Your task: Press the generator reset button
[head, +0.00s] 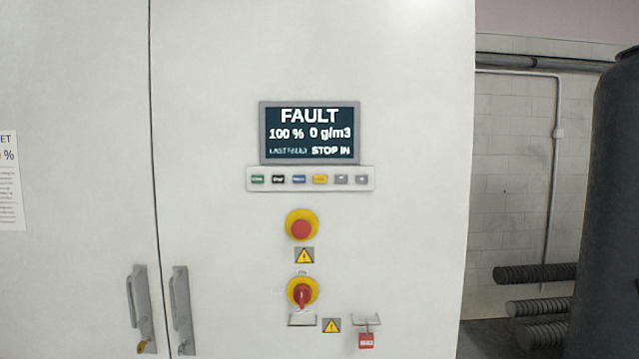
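The generator cabinet (400,130) is white and faces me. Its dark display (310,133) reads "FAULT", "100 %", "0 g/m3" and "STOP IN"; one small label there is blurred. A button strip (310,190) just below it holds a green button (257,179), a black one (278,179), a blue one (299,179), a yellow one (320,179) and two grey ones (341,180) (362,180). Their labels are too small to read surely, so I cannot tell which is reset. Neither of my grippers is in view.
Below the strip are a red emergency button (301,229) on yellow and a red rotary switch (302,293). A red padlock (366,341) hangs lower right. Door handles (141,305) (181,308) stick out at lower left. A dark tank (607,220) stands at right.

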